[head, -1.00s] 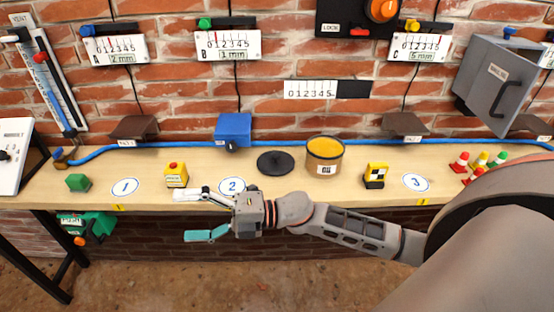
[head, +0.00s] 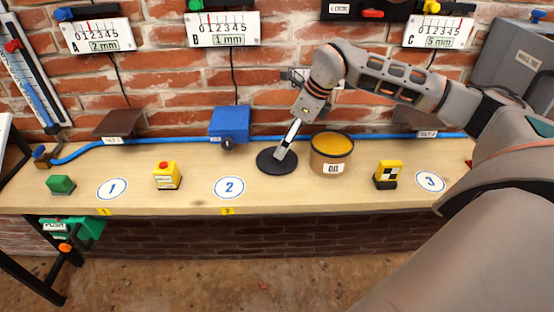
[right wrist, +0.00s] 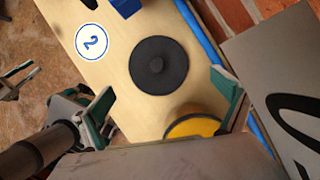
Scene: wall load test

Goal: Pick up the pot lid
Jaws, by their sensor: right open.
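The pot lid (head: 268,162) is a flat black disc lying on the wooden bench, left of the oil pot (head: 332,160). My right gripper (head: 287,146) points down over the lid from behind. In the right wrist view the green-edged fingers of the right gripper (right wrist: 165,88) are wide apart, with nothing between them. The head view shows the gripper nearly edge-on, so its exact height over the lid is unclear.
The pot of yellow oil (right wrist: 194,127) stands close to the lid. A blue box (head: 230,124) is behind left, and a blue pipe (head: 180,142) runs along the wall. A yellow checkered block (head: 388,173) stands to the right. Bench mark 2 (head: 229,188) is clear.

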